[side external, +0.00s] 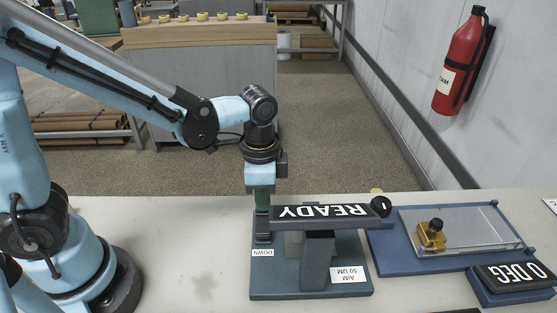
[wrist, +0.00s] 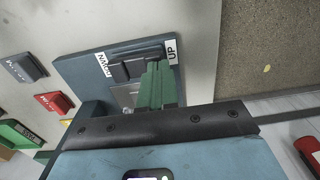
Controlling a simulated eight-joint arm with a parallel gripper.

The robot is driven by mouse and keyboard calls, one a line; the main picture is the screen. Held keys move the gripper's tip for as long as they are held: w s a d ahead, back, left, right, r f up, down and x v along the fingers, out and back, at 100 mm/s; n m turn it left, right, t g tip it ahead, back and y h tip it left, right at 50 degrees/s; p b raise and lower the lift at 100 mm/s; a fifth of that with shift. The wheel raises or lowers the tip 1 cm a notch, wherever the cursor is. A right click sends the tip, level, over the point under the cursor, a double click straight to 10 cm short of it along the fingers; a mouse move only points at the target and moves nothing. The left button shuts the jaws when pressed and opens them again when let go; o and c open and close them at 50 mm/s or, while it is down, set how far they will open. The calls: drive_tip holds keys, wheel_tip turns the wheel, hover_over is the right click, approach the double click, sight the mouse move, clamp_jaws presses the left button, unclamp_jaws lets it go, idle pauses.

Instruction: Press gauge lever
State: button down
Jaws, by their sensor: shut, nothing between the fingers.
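The gauge stands on the bench in the side view, with a dark blue base (side external: 310,290), a post and a display bar reading READY (side external: 330,212) upside down. Its dark lever (side external: 263,230) is at the left of the base, by a DOWN label. In the wrist view the lever (wrist: 138,63) lies between the UP and DOWN labels. My gripper (side external: 262,208) points straight down over the lever, its green fingers shut and empty. In the wrist view the fingertips (wrist: 159,68) are at the lever's end near UP; I cannot tell whether they touch it.
Right of the gauge is a blue coating bed (side external: 395,246) with a clear plate and a brass applicator (side external: 431,236). A display block reading 0 DEG (side external: 515,275) sits at the front right. The wrist view shows a red button block (wrist: 54,102).

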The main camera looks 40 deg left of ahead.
idle(0.3)
drive_tip(key=shift+w+a+f, duration=0.1)
drive_tip(key=shift+w+f, duration=0.05)
drive_tip(key=shift+f, duration=0.25)
drive_tip(key=shift+r, duration=0.2)
drive_tip(key=shift+r, duration=0.65)
wheel_tip(320, 180, up, 14)
drive_tip(key=w+a, duration=0.2)
drive_tip(key=shift+a+f, duration=0.15)
drive_tip(key=shift+f, duration=0.05)
idle(0.4)
